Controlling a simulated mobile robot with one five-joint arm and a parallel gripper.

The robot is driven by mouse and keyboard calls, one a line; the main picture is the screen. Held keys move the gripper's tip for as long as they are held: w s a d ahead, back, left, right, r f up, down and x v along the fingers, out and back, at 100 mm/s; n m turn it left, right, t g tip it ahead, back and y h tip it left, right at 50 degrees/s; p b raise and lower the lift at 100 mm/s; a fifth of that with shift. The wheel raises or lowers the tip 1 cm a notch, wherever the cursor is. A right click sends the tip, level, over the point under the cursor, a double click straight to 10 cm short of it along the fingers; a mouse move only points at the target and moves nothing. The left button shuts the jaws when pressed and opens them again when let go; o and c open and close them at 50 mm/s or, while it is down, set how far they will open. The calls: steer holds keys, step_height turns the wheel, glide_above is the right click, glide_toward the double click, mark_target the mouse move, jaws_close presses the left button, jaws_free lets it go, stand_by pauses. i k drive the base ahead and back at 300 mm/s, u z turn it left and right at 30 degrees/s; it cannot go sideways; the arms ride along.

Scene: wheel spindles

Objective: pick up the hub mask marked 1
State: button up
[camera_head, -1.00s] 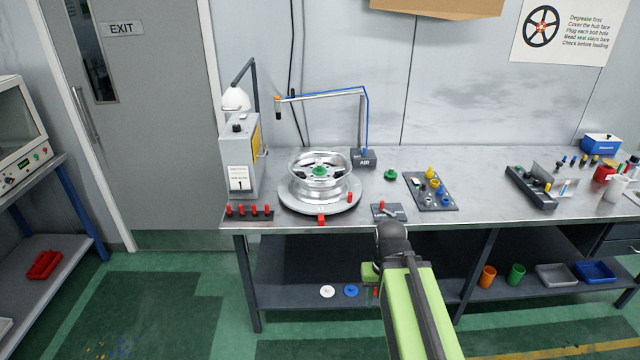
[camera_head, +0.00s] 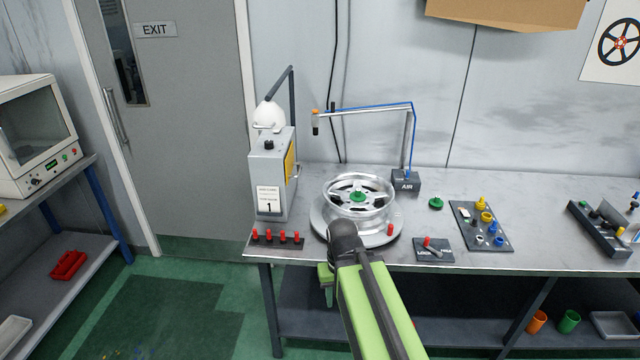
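A green hub mask (camera_head: 357,197) sits at the centre of a silver wheel (camera_head: 345,208) on a round turntable (camera_head: 393,243). Another small green knobbed piece (camera_head: 436,203) lies on the bench right of the wheel. I cannot read a mark on either. A card with a 1 is on the grey box (camera_head: 268,201) left of the wheel. My gripper (camera_head: 326,280) is low in front of the bench edge, below and left of the wheel and apart from both green pieces. My arm covers part of it, so its fingers are unclear.
Red pegs in a rack (camera_head: 277,239) stand at the bench's front left. A lever plate (camera_head: 433,249) and a tray of coloured plugs (camera_head: 481,226) are to the right. An air-line boom (camera_head: 365,107) reaches over the wheel's back. Bare bench (camera_head: 540,215) lies farther right.

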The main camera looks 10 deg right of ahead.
mark_target(358, 196)
steer(key=u, duration=0.55)
steer(key=i, duration=1.2)
steer(key=u, duration=0.2)
